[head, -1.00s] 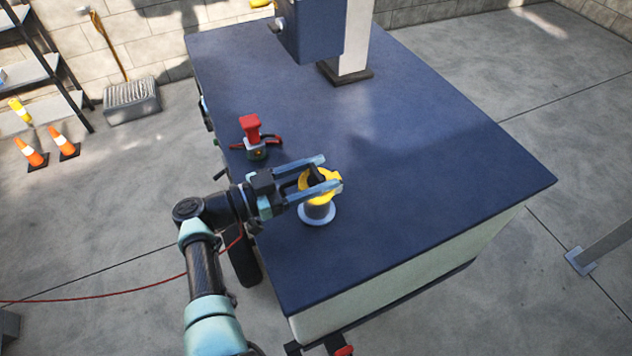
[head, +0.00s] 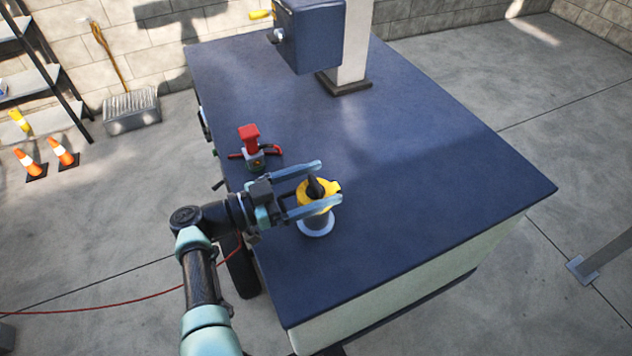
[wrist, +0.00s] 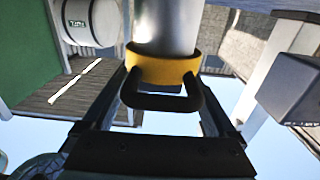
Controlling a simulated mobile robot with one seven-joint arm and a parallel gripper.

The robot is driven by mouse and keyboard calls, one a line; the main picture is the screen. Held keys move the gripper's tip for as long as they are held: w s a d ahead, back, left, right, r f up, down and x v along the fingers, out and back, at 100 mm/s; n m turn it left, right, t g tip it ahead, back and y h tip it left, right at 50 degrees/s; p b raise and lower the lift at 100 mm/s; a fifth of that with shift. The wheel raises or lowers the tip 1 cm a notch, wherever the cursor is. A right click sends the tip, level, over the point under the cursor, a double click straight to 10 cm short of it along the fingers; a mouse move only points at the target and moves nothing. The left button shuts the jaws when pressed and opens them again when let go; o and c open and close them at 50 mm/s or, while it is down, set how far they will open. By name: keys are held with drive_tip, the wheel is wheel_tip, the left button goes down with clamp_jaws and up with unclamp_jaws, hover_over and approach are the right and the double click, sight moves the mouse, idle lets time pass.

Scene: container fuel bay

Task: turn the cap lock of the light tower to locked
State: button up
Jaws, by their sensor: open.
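The light tower's blue housing (head: 410,150) fills the middle of the head view. Near its left edge stands a grey filler neck (head: 316,223) with a yellow cap (head: 330,190) and a black handle (head: 316,187) on top. My gripper (head: 318,185) is open, with one finger on each side of the cap. In the wrist view the yellow cap (wrist: 163,68) and its black looped handle (wrist: 160,103) lie between the fingers. I cannot tell whether either finger touches the cap. The lock's position is not readable.
A red-handled part (head: 250,140) stands on the housing just behind my gripper. A mast (head: 352,50) with a blue box (head: 310,35) rises at the back. Two orange cones (head: 45,160) and a shelf stand at the left. The housing's right side is clear.

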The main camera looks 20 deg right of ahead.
drive_tip(key=a+b, duration=0.4)
drive_tip(key=a, duration=0.9)
drive_tip(key=shift+s+b, duration=0.15)
drive_tip(key=shift+b, duration=0.15)
